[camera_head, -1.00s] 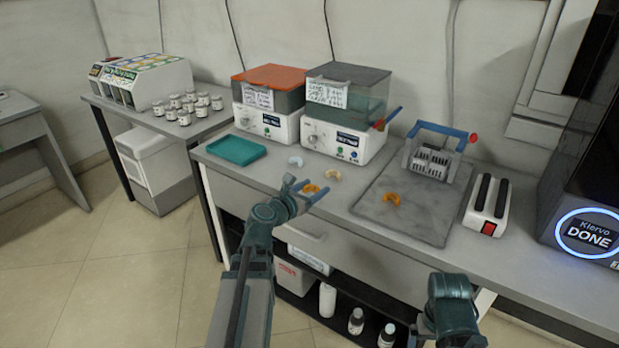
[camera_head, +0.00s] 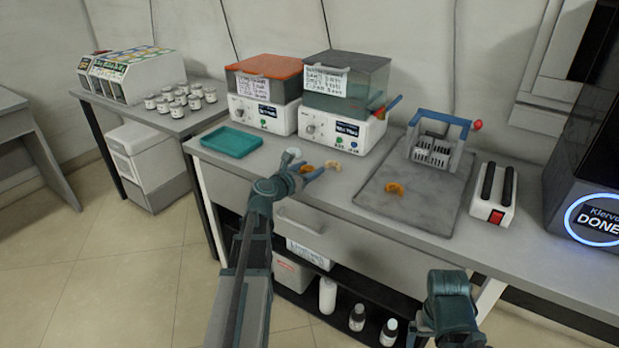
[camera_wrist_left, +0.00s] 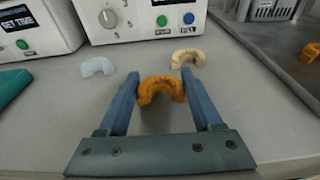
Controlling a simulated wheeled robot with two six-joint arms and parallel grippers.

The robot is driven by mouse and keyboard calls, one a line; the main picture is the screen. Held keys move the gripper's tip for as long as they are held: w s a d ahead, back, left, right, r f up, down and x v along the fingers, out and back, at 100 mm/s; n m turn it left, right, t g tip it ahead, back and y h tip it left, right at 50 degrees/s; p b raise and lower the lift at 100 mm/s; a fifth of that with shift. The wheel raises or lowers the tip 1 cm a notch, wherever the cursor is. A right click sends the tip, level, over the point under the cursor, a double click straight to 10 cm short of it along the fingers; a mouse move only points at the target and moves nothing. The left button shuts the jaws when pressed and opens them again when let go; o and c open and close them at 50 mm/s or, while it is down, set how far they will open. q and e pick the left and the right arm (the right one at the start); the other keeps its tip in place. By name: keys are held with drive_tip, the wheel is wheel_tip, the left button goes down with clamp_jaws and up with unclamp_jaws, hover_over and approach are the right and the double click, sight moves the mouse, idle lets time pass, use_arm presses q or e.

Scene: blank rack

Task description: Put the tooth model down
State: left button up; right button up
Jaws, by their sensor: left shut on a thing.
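An orange arch-shaped tooth model (camera_wrist_left: 161,90) is between the fingers of my left gripper (camera_wrist_left: 160,95) in the left wrist view. My left gripper (camera_head: 308,172) is shut on it, low over the front part of the bench (camera_head: 270,165); whether the model touches the bench I cannot tell. The model (camera_head: 306,169) is partly hidden by the fingers in the head view. A cream arch (camera_head: 333,165) lies just right of it and a pale blue-white arch (camera_head: 291,156) lies to its left. Another orange arch (camera_head: 394,188) lies on a grey slab. My right arm shows at lower right, but its fingers are not visible.
A teal tray (camera_head: 231,142) lies at the bench's left end. Two machines, one with an orange lid (camera_head: 264,66) and one with a grey lid (camera_head: 346,70), stand behind. The grey slab (camera_head: 425,212) carries a blue-handled device (camera_head: 437,145). A white switch box (camera_head: 493,195) stands right of it.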

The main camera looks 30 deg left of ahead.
use_arm(q)
drive_tip(key=shift+f, duration=0.45)
drive_tip(key=shift+r, duration=0.15)
use_arm(e)
drive_tip(key=shift+f, duration=0.3)
use_arm(q)
drive_tip(key=shift+f, duration=0.2)
drive_tip(key=o, duration=1.3)
use_arm(e)
drive_tip(key=shift+f, duration=0.15)
use_arm(q)
drive_tip(key=shift+r, duration=0.3)
drive_tip(key=shift+o, duration=0.4)
drive_tip(key=p+v, duration=0.2)
drive_tip(key=v, duration=1)
use_arm(e)
wheel_tip(320, 180, up, 3)
drive_tip(key=shift+f, duration=0.15)
